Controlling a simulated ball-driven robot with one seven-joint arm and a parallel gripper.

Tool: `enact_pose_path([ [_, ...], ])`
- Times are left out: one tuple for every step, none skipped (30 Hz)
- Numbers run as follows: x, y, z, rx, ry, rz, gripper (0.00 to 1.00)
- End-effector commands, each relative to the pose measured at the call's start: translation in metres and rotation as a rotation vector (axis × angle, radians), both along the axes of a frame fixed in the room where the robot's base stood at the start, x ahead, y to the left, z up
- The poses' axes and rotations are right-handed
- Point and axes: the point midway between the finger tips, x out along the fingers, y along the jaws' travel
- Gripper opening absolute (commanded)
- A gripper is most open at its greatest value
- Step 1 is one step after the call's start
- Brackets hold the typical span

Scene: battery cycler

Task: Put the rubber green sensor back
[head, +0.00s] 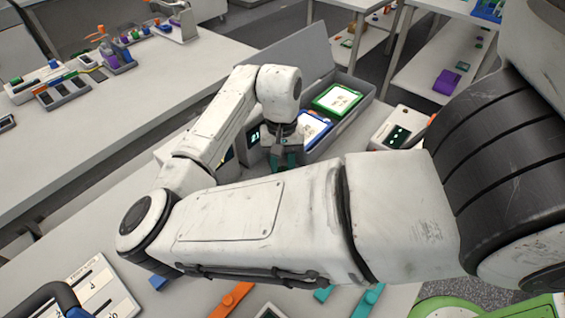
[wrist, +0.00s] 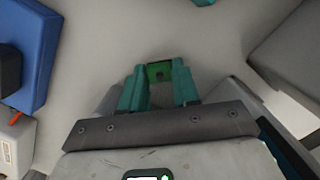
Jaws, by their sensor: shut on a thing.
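My gripper (head: 287,160) is pointed down over the bench in the head view, just in front of the open grey case (head: 354,118). In the wrist view my gripper (wrist: 160,78) has its teal fingers shut on the green sensor (wrist: 159,69), a small green piece with a dark spot in its middle. The sensor shows between the fingertips, with the pale bench top behind it. In the head view I cannot make out the sensor. I cannot tell which spot it belongs to.
The case holds a green-framed panel (head: 337,98) and a blue-framed panel (head: 314,128). A white device with a dark screen (head: 398,134) stands to its right. In the wrist view a blue block (wrist: 32,52) lies left and a grey box (wrist: 292,52) right. My arm hides much of the bench.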

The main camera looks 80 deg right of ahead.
Motion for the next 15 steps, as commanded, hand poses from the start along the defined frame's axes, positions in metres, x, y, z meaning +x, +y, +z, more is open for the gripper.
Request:
enact_pose_path([
  [0.0001,0.0002,-0.0011,0.0,0.0,0.0,0.0],
  [0.0001,0.0001,-0.0014,0.0,0.0,0.0,0.0],
  [0.0001,0.0,-0.0014,0.0,0.0,0.0,0.0],
  [0.0001,0.0,-0.0013,0.0,0.0,0.0,0.0],
  [0.0001,0.0,-0.0013,0.0,0.0,0.0,0.0],
  [0.0001,0.0,-0.0012,0.0,0.0,0.0,0.0],
  [0.0001,0.0,-0.0012,0.0,0.0,0.0,0.0],
  [0.0,0.0,-0.0015,0.0,0.0,0.0,0.0],
  [0.0,0.0001,-0.0024,0.0,0.0,0.001,0.0],
  [0.0,0.0,-0.0033,0.0,0.0,0.001,0.0],
  [0.0,0.0,-0.0042,0.0,0.0,0.001,0.0],
  [0.0002,0.0,-0.0042,-0.001,-0.001,0.001,0.33],
  [0.0003,0.0,-0.004,-0.001,-0.001,0.001,0.36],
  [0.0002,0.0,-0.0039,-0.001,-0.001,0.001,0.38],
  [0.0002,0.0,-0.0038,-0.001,-0.001,0.001,0.42],
])
